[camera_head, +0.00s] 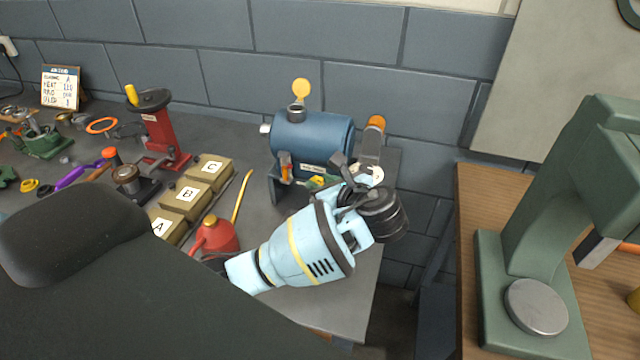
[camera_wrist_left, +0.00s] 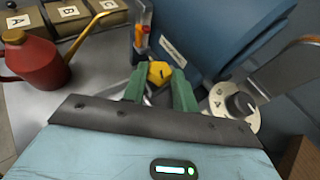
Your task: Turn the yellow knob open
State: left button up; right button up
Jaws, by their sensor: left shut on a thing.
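The yellow knob (camera_head: 317,181) sits low on the front of a blue cylindrical casing (camera_head: 318,143) on the grey bench. It shows clearly in the left wrist view (camera_wrist_left: 160,73), as a faceted yellow piece with a dark mark on its face. My left gripper (camera_wrist_left: 158,80) has its green fingers on either side of the knob and is shut on it. In the head view my left gripper (camera_head: 325,184) is partly hidden behind its own light-blue wrist. My right gripper is not in view.
Right of the knob is a round pale dial (camera_wrist_left: 236,104) with a dark centre. A red oil can (camera_head: 216,237) with a yellow spout and lettered boxes (camera_head: 187,197) stand to the left. A green press (camera_head: 545,220) stands on the wooden table at right.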

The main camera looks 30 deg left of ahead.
pick_arm(q)
jog(key=n+g, duration=0.1)
jog(key=n+g+y, duration=0.1)
jog(key=g, duration=0.1)
jog(key=w+n+g, duration=0.1)
jog(key=n, duration=0.1)
jog(key=shift+d+f+g+y, duration=0.1)
jog(key=shift+d+g+y, duration=0.2)
jog(key=shift+g, duration=0.1)
jog(key=shift+w+a+n+g, duration=0.1)
jog(key=shift+w+n+g, duration=0.15)
jog(key=shift+n+g, duration=1)
jog(key=shift+a, duration=0.1)
jog(key=o, duration=1)
jog(key=shift+c, duration=0.2)
jog(key=shift+r, duration=0.2)
